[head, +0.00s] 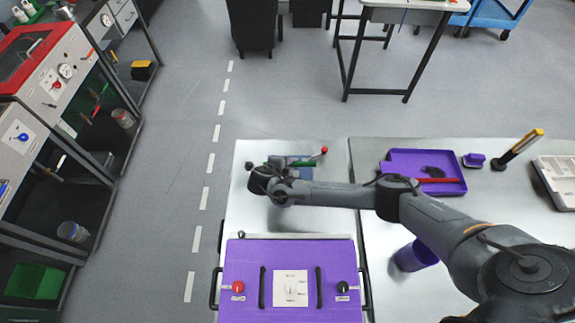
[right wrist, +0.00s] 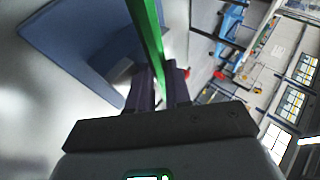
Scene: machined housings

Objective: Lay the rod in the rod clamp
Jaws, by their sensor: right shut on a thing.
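My right gripper (head: 262,178) is over the steel table, beside the rod clamp. In the right wrist view its two dark fingers (right wrist: 168,88) are shut on a green rod (right wrist: 146,30), which runs up out of the frame. The rod shows in the head view as a short green piece (head: 277,162) just behind the gripper. The rod clamp (head: 302,170) is blue-grey with a red-knobbed lever, and my arm partly hides it. It looks like the large blue-grey body in the right wrist view (right wrist: 75,35). I cannot tell whether the rod touches the clamp. My left gripper is not in view.
A purple control panel (head: 255,268) with knobs and handles stands in front of the clamp. To the right are a purple tray (head: 398,158), a purple cup (head: 416,255) and a dark upright tool (head: 517,150). Bare steel (head: 250,215) lies between clamp and panel.

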